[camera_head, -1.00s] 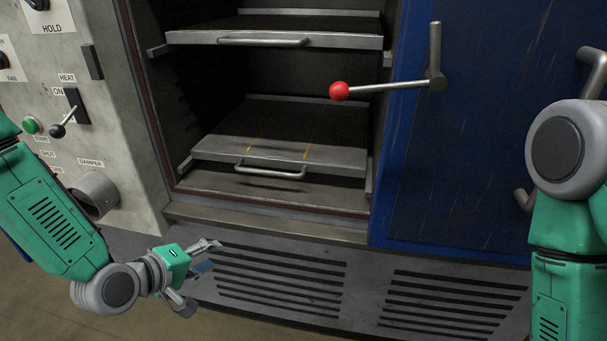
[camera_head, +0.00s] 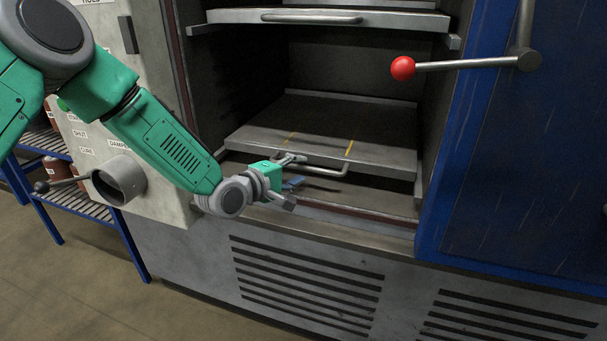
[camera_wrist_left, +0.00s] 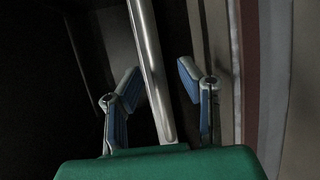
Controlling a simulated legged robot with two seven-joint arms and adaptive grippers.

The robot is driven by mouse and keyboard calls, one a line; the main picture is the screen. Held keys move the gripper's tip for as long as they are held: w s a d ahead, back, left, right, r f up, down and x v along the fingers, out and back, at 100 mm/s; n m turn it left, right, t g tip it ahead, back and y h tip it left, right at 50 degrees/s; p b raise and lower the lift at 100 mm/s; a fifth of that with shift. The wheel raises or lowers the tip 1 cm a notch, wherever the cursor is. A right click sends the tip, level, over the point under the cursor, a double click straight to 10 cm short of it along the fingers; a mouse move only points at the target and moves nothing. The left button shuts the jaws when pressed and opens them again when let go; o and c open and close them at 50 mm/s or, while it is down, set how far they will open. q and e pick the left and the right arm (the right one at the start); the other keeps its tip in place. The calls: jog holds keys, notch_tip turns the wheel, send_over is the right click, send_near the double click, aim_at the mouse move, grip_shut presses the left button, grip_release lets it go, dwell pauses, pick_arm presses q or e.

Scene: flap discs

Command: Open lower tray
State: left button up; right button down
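The lower tray (camera_head: 375,156) is a grey metal shelf with two yellow marks, seated inside the open oven cavity. Its bar handle (camera_head: 336,171) runs along the front edge. My left gripper (camera_head: 297,172) is at the left part of this handle. In the left wrist view, the left gripper's two blue-padded fingers (camera_wrist_left: 160,85) are apart, one on each side of the handle bar (camera_wrist_left: 149,60). Gaps show between the bar and the fingertips, so the gripper is open around it. My right gripper is out of view.
The upper tray (camera_head: 400,20) with its own handle sits above. The blue door (camera_head: 540,170) stands open at right, with a red-knobbed lever (camera_head: 403,68) reaching toward the cavity. A round damper pipe (camera_head: 120,181) juts out at left. A blue rack (camera_head: 85,200) stands beyond it.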

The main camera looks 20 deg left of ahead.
pick_arm(q)
jog(key=shift+x, duration=0.9)
jog(key=shift+w+d, duration=0.1)
jog(key=shift+d, duration=0.45)
jog(key=shift+a, duration=0.1)
jog(key=c, duration=0.6)
jog(key=shift+a, duration=0.15)
grip_shut()
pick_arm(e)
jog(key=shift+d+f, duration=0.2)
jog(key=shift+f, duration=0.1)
